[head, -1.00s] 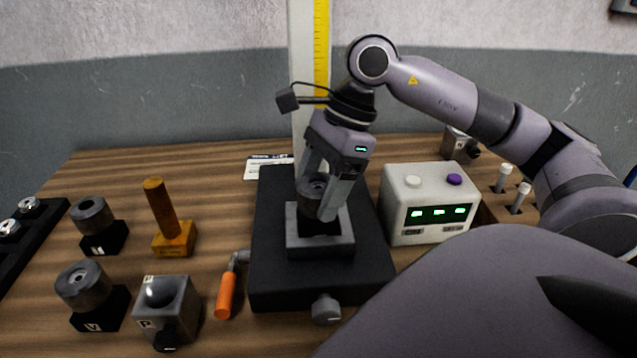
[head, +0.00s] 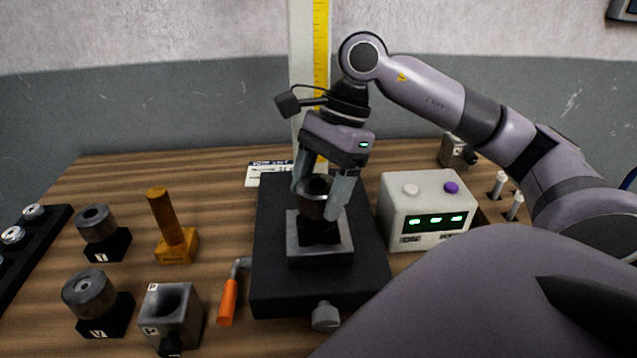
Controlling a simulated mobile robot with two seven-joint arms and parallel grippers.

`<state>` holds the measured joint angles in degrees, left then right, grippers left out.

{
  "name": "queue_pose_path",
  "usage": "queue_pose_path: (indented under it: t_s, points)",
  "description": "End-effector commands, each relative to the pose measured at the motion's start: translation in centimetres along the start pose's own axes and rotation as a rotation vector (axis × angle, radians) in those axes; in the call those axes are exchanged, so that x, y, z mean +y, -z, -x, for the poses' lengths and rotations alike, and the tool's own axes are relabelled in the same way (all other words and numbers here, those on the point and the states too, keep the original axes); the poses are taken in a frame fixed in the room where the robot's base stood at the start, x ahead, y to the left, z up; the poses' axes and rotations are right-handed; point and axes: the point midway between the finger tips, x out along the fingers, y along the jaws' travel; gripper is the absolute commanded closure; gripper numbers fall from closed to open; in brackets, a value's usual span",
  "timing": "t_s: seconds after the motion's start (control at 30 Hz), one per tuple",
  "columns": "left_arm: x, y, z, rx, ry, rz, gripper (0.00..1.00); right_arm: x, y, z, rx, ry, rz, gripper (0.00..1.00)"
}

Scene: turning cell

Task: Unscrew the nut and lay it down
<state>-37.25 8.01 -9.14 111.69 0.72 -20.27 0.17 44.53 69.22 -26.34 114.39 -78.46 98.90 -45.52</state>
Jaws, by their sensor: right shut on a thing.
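A dark grey round nut (head: 312,206) with an open bore sits between the fingers of my right gripper (head: 319,203). One finger is at its left side and the other at its right front, and the gripper is shut on it. The nut is above a dark post (head: 318,235) on a grey square block (head: 338,249). Whether the nut is still joined to the post cannot be told. The block stands on a black fixture base (head: 280,290). My left gripper is not in view.
A white box with green displays (head: 428,215) stands right of the fixture. An orange-handled tool (head: 228,302) lies by its left edge. Further left are a wooden peg stand (head: 175,248), dark collars on black blocks (head: 90,297) and a grey socket block (head: 171,315). Bare table lies between them.

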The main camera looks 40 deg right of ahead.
Motion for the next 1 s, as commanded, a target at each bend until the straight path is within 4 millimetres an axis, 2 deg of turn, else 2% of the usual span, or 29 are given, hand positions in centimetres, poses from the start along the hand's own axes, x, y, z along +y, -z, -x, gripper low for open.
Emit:
queue_pose_path:
  t_s: [0.17,0.5,0.8,1.0]
  points:
    - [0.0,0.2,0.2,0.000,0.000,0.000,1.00,0.0,-0.2,0.4,-0.001,0.001,0.000,0.65]
    - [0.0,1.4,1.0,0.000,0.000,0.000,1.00,-0.1,-1.2,2.9,-0.001,0.003,0.000,0.65]
    - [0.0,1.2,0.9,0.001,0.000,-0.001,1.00,-0.1,-1.9,4.7,-0.001,0.003,0.001,0.65]
    - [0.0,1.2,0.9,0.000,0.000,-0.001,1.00,0.0,-2.0,4.9,0.000,0.001,0.000,0.65]
